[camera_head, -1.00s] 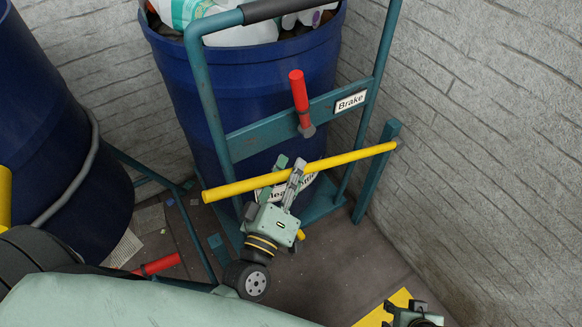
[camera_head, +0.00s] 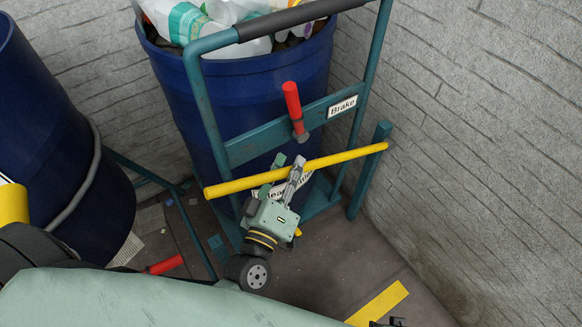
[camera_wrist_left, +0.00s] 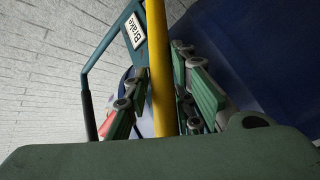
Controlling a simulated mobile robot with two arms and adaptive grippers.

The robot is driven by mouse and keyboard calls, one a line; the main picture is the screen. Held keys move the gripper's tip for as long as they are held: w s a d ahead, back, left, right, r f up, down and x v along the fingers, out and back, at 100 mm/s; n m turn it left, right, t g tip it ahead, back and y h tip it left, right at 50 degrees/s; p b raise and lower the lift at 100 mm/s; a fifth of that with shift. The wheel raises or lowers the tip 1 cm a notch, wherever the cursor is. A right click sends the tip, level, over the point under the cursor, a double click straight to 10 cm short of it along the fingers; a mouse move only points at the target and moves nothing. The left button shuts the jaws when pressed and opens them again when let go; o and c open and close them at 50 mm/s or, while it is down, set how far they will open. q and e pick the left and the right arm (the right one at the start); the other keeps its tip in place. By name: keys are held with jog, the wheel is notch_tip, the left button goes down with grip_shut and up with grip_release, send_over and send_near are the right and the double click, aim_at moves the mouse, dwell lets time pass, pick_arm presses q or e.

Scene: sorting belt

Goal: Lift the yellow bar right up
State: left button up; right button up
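The yellow bar (camera_head: 340,158) slants across the front of a teal cart frame, its right end at a teal post (camera_head: 369,172) and its left end free. In the head view my left gripper (camera_head: 285,172) reaches it from below, one finger in front and the other partly hidden behind it. In the left wrist view the bar (camera_wrist_left: 160,75) runs between the two fingers, whose tips are close against its sides; the gripper looks shut on it. Only a small dark part of my right gripper (camera_head: 388,323) shows at the bottom edge.
The blue barrel (camera_head: 170,85) full of waste stands behind the frame. A red handle (camera_head: 293,105) and a "Brake" label (camera_head: 343,106) are above the bar. A grey brick wall (camera_head: 490,130) stands close on the right. Another blue barrel (camera_head: 45,130) is at left.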

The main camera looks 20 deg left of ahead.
pick_arm(q)
jog(key=shift+o, duration=1.2)
jog(key=s+f, duration=0.1)
jog(key=s, duration=1.1)
jog(key=shift+a+f, duration=0.15)
jog(key=shift+a, duration=0.05)
jog(key=shift+f, duration=0.1)
